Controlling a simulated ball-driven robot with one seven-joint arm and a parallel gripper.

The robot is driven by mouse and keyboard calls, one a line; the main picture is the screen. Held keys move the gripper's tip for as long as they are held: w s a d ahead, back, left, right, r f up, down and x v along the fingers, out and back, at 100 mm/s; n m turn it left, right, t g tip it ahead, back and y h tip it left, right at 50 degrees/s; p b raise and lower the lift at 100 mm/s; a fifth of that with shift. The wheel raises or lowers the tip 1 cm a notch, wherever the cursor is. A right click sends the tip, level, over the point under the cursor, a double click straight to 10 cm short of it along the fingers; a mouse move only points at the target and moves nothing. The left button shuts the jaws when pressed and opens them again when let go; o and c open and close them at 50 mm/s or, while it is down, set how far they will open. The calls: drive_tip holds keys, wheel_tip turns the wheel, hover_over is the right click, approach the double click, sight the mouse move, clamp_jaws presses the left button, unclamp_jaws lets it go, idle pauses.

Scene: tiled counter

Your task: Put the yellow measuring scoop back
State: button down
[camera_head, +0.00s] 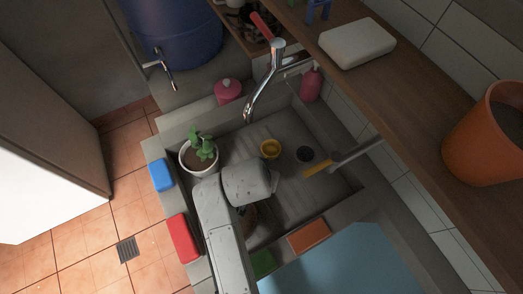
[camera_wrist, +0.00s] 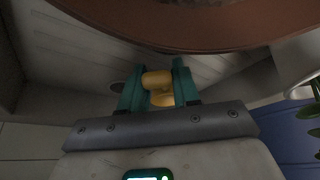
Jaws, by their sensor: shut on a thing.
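In the wrist view, my gripper (camera_wrist: 157,86), with teal fingers, is shut on the yellow scoop (camera_wrist: 156,79), which sits between the fingertips. The scoop's lower part is partly hidden by the gripper. In the head view my arm hides the fingers. I cannot tell whether the scoop touches the sink floor.
A white pot with a plant (camera_head: 199,157) stands at the sink's left. A brown pot (camera_head: 248,214) is partly under my arm; a large brown rim (camera_wrist: 200,42) fills the wrist view's top. The tap (camera_head: 265,80) overhangs the back.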

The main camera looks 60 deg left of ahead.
drive_tip(key=shift+s+f, duration=0.1)
drive_tip(key=shift+f, duration=0.95)
drive_tip(key=shift+f, duration=0.1)
drive_tip(key=c, duration=0.8)
unclamp_jaws()
drive_tip(key=v, duration=1.2)
drive_tip(key=shift+d, duration=0.1)
